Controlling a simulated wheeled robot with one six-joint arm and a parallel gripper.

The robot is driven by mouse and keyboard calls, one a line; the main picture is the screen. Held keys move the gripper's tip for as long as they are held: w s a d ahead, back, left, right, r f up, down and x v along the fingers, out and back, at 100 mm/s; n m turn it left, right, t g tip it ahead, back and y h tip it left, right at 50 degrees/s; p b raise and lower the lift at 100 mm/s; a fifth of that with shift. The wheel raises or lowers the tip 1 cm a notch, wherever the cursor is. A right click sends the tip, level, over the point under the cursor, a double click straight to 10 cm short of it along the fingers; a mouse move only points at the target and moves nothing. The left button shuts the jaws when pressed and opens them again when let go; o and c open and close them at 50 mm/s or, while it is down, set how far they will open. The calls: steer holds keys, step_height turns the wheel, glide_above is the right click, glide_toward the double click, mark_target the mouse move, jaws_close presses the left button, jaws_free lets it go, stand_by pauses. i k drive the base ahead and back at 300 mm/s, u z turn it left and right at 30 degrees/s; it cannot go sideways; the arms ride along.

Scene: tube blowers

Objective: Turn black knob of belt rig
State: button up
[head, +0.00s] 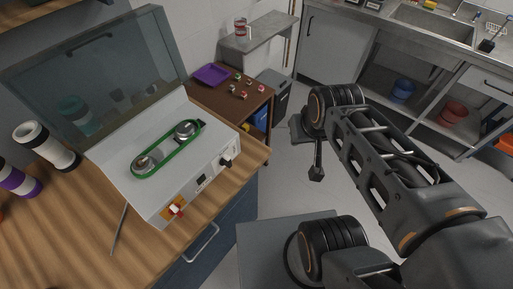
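The belt rig (118,165) is a pale grey box with a sloped top on the wooden bench at the left. A green belt (167,149) loops around two metal pulleys on its top. Its clear lid stands raised at the back. The black knob (226,161) is on the front face, near the right end. A red and orange switch (176,208) is near the left end of that face. My gripper (316,173) hangs in the air to the right of the rig, well apart from the knob. Its fingers are small and dark, and their opening cannot be made out.
White and dark cylinders (46,145) stand left of the rig, and a thin rod (119,230) lies before it. A brown cart (262,97) with a purple tray (211,75) stands behind. Grey floor lies between bench and arm. A sink counter (440,38) is at the far right.

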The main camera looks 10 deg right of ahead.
mark_target(226, 160)
steer(key=z, duration=0.4)
steer(key=k, duration=0.95)
steer(key=u, duration=1.45)
steer(key=i, duration=0.4)
steer(key=z, duration=0.4)
